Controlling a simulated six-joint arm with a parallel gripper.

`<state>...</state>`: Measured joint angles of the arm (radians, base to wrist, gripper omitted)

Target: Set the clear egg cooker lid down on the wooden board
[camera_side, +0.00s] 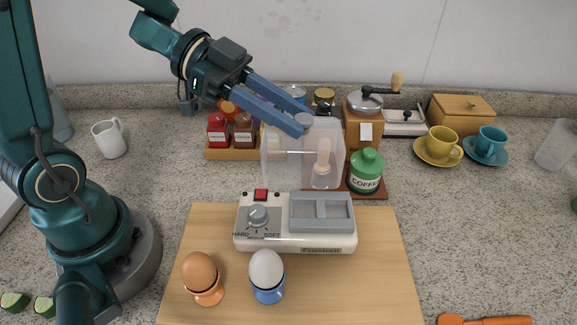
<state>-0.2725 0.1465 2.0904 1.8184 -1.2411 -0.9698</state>
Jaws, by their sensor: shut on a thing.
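My gripper (303,122) reaches in from the upper left, shut on the knob at the top of the clear egg cooker lid (283,165). The lid is a see-through box, held upright behind the egg cooker; objects behind it show through. The egg cooker (272,240), white with a dial and a red switch, stands uncovered on the wooden board (378,285). Its grey tray (322,212) shows on the right side. A brown egg (200,270) in an orange cup and a white egg (267,268) in a blue cup stand on the board in front of the cooker.
The board is bare to the right of the cooker. Behind it stand a green coffee jar (366,172), a coffee grinder (364,115) and a spice rack (232,153). Yellow (441,145) and teal (488,145) cups stand at right, a white mug (109,138) at left.

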